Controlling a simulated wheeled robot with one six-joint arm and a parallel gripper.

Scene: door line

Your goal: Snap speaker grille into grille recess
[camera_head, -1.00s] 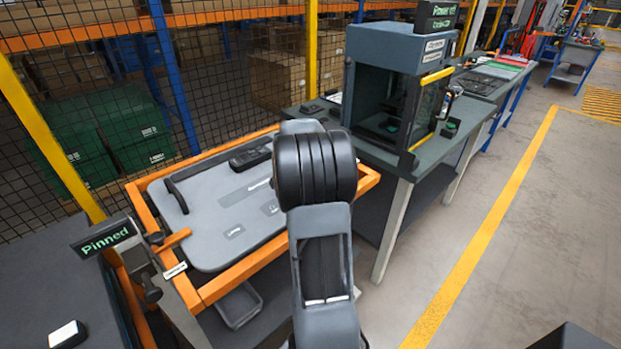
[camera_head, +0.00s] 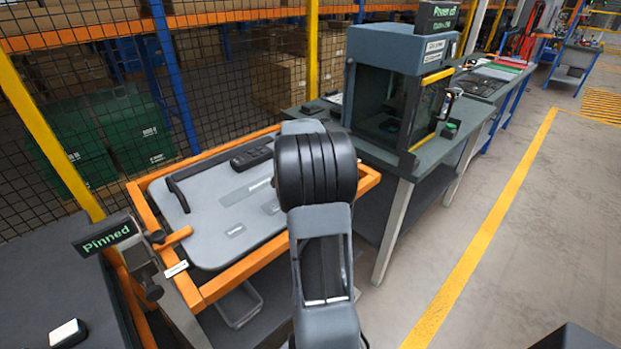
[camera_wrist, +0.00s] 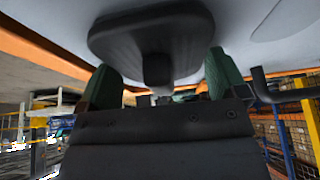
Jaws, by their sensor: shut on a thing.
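In the wrist view my gripper (camera_wrist: 163,82) has its two green-padded fingers on either side of the short stem of a dark oval piece, which I take to be the speaker grille (camera_wrist: 150,32). The grille is close to the pale grey door panel (camera_wrist: 45,18); I cannot tell whether they touch. In the head view the grey door panel (camera_head: 215,205) lies tilted in an orange frame (camera_head: 240,265). My arm hides the gripper, the grille and the panel's right part there. I cannot make out the grille recess.
A black handle (camera_head: 178,194) and a black switch strip (camera_head: 252,157) sit on the panel. A "Pinned" sign (camera_head: 104,238) stands at its left. A grey box-shaped machine (camera_head: 395,55) stands on the bench behind right.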

